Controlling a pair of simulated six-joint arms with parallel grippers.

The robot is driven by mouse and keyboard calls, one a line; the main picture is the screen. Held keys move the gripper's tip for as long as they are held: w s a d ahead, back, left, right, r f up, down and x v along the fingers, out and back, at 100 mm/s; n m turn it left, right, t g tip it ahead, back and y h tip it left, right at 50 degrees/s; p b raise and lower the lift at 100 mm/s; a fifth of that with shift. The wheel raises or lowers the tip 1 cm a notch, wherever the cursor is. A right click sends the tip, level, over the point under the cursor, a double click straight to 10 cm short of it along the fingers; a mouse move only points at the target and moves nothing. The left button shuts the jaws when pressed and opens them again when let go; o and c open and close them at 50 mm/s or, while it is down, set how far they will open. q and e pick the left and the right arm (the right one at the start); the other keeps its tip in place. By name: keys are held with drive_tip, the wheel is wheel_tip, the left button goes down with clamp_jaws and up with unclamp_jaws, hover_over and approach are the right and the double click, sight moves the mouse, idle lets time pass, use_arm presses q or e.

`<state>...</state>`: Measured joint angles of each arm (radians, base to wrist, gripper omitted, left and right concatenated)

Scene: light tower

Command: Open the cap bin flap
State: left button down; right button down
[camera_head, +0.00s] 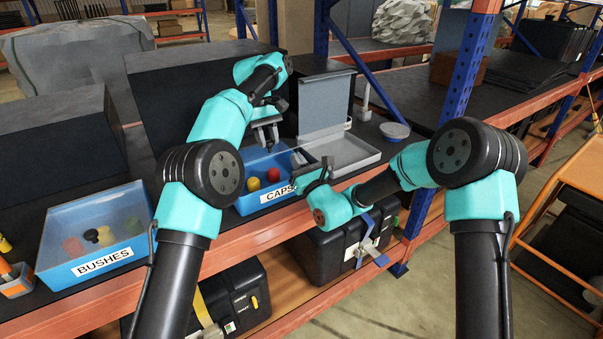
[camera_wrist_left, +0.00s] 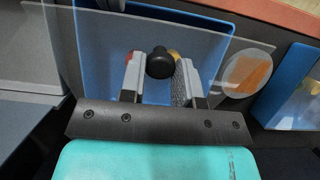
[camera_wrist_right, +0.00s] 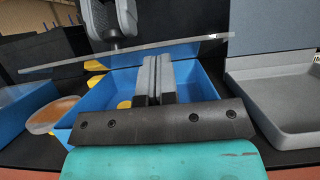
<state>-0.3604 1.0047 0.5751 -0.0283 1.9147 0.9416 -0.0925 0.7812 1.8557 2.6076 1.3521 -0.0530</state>
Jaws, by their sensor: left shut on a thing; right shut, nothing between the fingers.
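The blue caps bin (camera_head: 262,196), labelled CAPS, holds red and yellow caps (camera_head: 273,175). Its clear flap (camera_wrist_right: 130,61) shows nearly edge-on as a slightly slanted sheet over the bin in the right wrist view. The flap also shows as a see-through sheet in the left wrist view (camera_wrist_left: 225,47). My left gripper (camera_head: 267,140) is shut on a black cap (camera_wrist_left: 160,63), above the bin and flap. My right gripper (camera_wrist_right: 153,62) is shut and empty at the bin, with its fingertips close under the flap; I cannot tell whether they touch it.
A grey tray (camera_head: 350,160) with an upright grey panel stands right of the bin. A small round dish (camera_head: 395,130) is farther right. The blue bushes bin (camera_head: 95,235) is at the left. A rack post (camera_head: 465,70) rises beside my right arm.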

drive_tip(key=shift+w+r, duration=0.1)
drive_tip(key=shift+r, duration=0.25)
drive_tip(key=shift+w+a+r, duration=0.1)
drive_tip(key=shift+w+r, duration=0.15)
drive_tip(key=shift+r, duration=0.55)
use_arm(q)
drive_tip(key=shift+f, duration=0.1)
drive_tip(key=c, duration=1.2)
unclamp_jaws()
drive_tip(key=o, duration=0.4)
use_arm(e)
drive_tip(key=shift+a, duration=0.1)
drive_tip(key=shift+f, duration=0.1)
